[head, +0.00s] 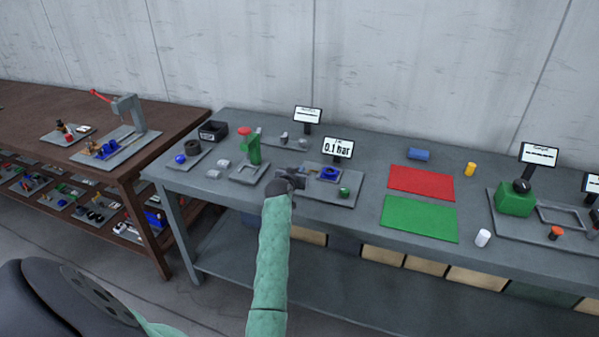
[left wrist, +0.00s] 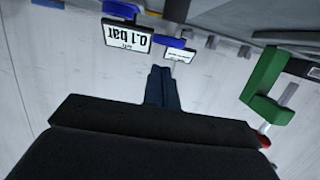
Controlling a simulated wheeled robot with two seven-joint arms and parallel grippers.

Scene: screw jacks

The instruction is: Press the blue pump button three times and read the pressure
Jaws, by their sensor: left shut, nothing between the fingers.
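A pressure display (head: 338,149) reads "0.1 bar" on a grey plate (head: 318,194) at the middle of the grey bench. It shows upside down in the left wrist view (left wrist: 127,38). A blue part (head: 329,173) sits on that plate below the display. Whether it is the pump button I cannot tell. A green round part (head: 344,191) is beside it. My left gripper (head: 297,181) is at the plate's left side, left of and apart from the blue part. Its fingers (left wrist: 160,87) are together and empty in the left wrist view. My right gripper is not in view.
A green stand with a red top (head: 244,133) is to the left. A second display (head: 308,114) stands behind. Red (head: 421,183) and green (head: 418,218) mats lie to the right. A green block (head: 515,204) is farther right. A brown table (head: 175,118) is at the left.

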